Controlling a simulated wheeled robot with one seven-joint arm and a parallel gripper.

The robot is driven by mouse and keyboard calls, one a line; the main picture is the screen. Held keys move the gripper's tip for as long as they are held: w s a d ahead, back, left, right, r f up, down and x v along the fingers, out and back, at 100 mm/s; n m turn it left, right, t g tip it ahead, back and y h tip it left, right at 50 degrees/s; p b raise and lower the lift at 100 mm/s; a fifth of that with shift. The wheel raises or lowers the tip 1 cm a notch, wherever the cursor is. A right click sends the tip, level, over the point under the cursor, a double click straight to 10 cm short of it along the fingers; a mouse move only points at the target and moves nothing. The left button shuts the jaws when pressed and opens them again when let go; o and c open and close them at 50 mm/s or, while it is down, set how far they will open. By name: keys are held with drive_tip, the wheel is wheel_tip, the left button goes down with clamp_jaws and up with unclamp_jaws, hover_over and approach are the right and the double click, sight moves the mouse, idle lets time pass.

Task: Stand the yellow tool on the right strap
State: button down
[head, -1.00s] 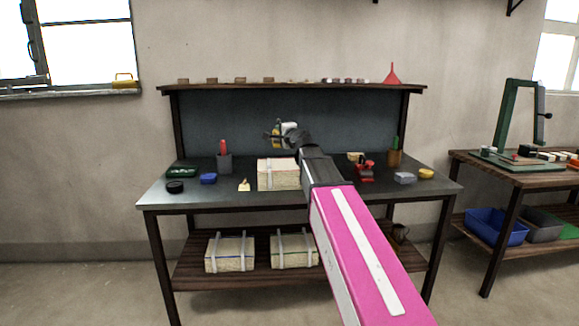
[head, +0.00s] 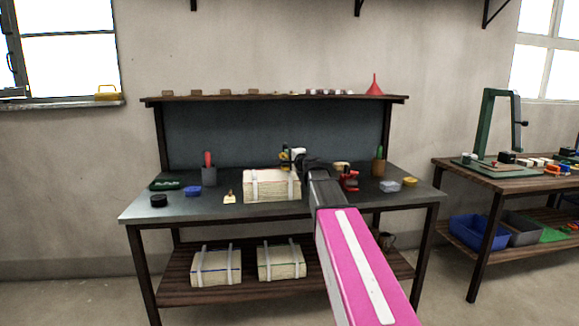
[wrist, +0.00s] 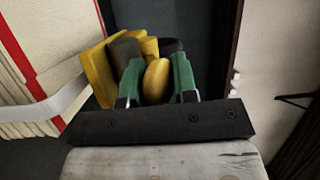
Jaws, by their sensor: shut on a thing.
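The yellow tool (wrist: 98,70), with dark parts, is between the green fingers of my gripper (wrist: 157,80) in the wrist view. My gripper is shut on it. In the head view the tool (head: 285,157) and my gripper (head: 296,157) are small, at the top right of the strapped bundle (head: 272,188). The bundle has two pale straps, and the right strap (head: 291,186) is below the tool in the picture. In the wrist view a pale strap (wrist: 50,106) runs beside the tool's left edge. I cannot tell whether they touch.
The bundle stands on the dark workbench (head: 150,207). A grey cup (head: 209,177) and a small yellow-topped item (head: 229,198) stand left of it; a red tool (head: 349,181) is to the right. Two more strapped bundles (head: 216,268) lie on the lower shelf.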

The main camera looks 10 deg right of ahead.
drive_tip(key=shift+f, duration=1.95)
drive_tip(key=c, duration=0.9)
unclamp_jaws()
drive_tip(key=shift+s, duration=0.15)
drive_tip(key=v, duration=1.2)
drive_tip(key=s+a+f+n+g+h, duration=0.1)
drive_tip(key=s+a+f+n+g, duration=0.3)
drive_tip(key=f, duration=0.6)
drive_tip(key=s+a+f+n+g, duration=0.1)
drive_tip(key=s+f+n+g, duration=0.25)
drive_tip(key=s+f, duration=0.45)
drive_tip(key=s+a+f+n+g+h, duration=0.1)
drive_tip(key=s+a+f+n+g, duration=0.3)
drive_tip(key=f, duration=0.8)
drive_tip(key=s+d+f+n+g+h, duration=0.1)
drive_tip(key=s+d+f+g+h, duration=0.3)
drive_tip(key=s+f, duration=0.4)
drive_tip(key=shift+s+d+f+g+h, duration=0.35)
drive_tip(key=shift+s+g, duration=0.4)
drive_tip(key=shift+s, duration=0.15)
